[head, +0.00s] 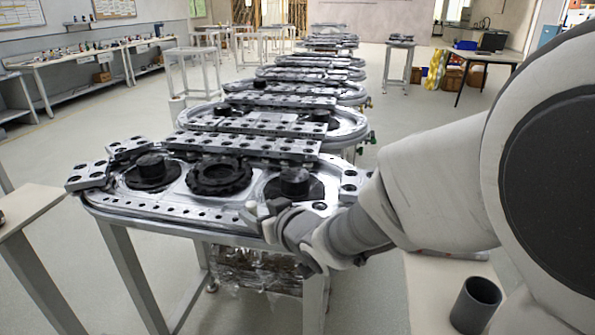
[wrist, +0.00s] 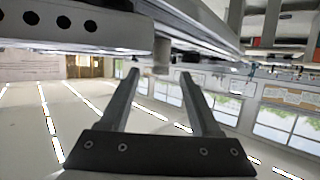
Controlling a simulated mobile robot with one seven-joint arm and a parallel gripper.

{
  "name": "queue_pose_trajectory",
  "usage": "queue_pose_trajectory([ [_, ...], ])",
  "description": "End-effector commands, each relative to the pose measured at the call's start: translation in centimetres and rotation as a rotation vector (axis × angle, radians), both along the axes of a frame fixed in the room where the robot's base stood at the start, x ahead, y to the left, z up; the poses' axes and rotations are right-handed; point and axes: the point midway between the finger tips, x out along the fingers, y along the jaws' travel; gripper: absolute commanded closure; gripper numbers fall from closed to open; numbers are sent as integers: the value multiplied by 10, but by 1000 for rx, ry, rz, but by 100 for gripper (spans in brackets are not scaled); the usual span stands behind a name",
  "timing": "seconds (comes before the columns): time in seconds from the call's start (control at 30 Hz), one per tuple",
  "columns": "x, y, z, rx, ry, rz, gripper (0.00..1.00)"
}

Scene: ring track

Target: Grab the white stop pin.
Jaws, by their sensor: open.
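The white stop pin (head: 251,205) is a small pale peg at the near edge of the ring track (head: 180,207) in the head view. In the wrist view the pin (wrist: 161,69) shows as a short grey-white stub beside the track's metal edge, between the two fingertips in the picture. My gripper (head: 262,213) is at the track's near edge, right by the pin. In the wrist view my gripper (wrist: 160,76) has its fingers apart with a gap on both sides of the pin. How deep the pin sits between the fingers is hard to tell.
Black round parts, among them a toothed ring (head: 219,177), sit on the track. Perforated metal bars (head: 240,146) lie across its far side. A dark cup (head: 475,305) stands on a pale surface at the lower right. Another pale table (head: 25,212) is at the left.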

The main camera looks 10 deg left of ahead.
Motion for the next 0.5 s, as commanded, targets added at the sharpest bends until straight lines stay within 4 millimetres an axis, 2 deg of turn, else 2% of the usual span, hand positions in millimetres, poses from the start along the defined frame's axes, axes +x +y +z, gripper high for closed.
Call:
queue_pose_trajectory([
  [0.23, 25, 22, -13, -3, 0, 1, 36],
  [0.5, 31, 27, -14, -2, 0, -1, 36],
])
